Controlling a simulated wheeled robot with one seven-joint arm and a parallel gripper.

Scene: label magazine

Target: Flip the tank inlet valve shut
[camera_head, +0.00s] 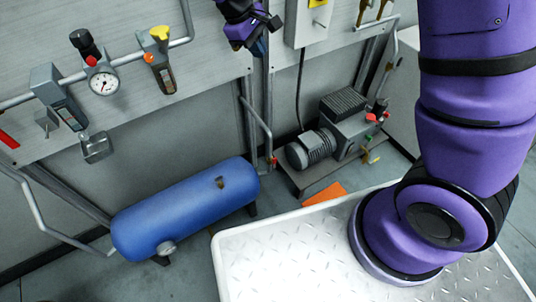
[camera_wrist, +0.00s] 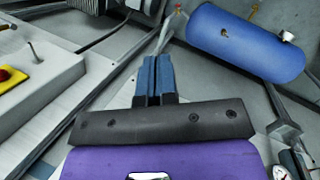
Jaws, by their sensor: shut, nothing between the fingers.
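The blue tank (camera_head: 185,212) lies on its side on the floor below the wall panel, and it also shows at the upper right of the wrist view (camera_wrist: 245,42). A pipe (camera_head: 256,118) runs down beside the panel's edge to a small red fitting (camera_head: 272,160) by the tank's right end. This may be the inlet valve; its handle position is too small to tell. The red fitting shows at the top of the wrist view (camera_wrist: 179,9). My gripper (camera_head: 260,46) is by the gap between wall panels, above and apart from the fitting. Its blue fingers (camera_wrist: 153,68) are closed together and empty.
A gauge (camera_head: 103,82), a yellow-topped unit (camera_head: 160,60) and pipework sit on the left panel. A white box (camera_head: 305,22) hangs right of my gripper. A grey pump (camera_head: 335,130) stands right of the tank. An orange object (camera_head: 325,194) lies on the floor.

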